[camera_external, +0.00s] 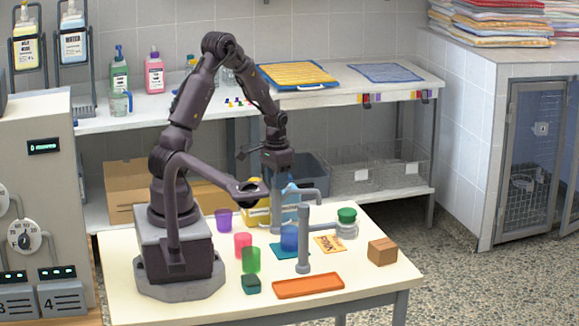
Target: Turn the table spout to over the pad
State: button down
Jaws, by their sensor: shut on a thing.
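A grey-blue table spout (305,192) reaches right from the top of a thick post (276,212) at the back of the white table, its end bent down. My gripper (289,185) is at the top of this post, shut on the spout near its post end; the fingers are small and the exact grip is hard to see. A teal pad (279,250) lies flat in front of the post, partly covered by a blue cup (289,238). The spout's bent end is to the right of the pad, not over it.
Purple (223,220), pink (243,245) and green (251,260) cups stand left. A green-lidded jar (347,224), brown box (382,252), orange tray (308,286), card (329,244) and dark green block (251,285) surround it.

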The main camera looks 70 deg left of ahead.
jog(key=m, duration=0.4)
jog(key=shift+m, duration=0.3)
jog(key=m, duration=0.3)
jog(key=shift+m, duration=0.3)
jog(key=m, duration=0.7)
jog(key=c, duration=0.8)
grip_release()
notch_tip(320, 180, up, 13)
jog(key=shift+w, duration=0.1)
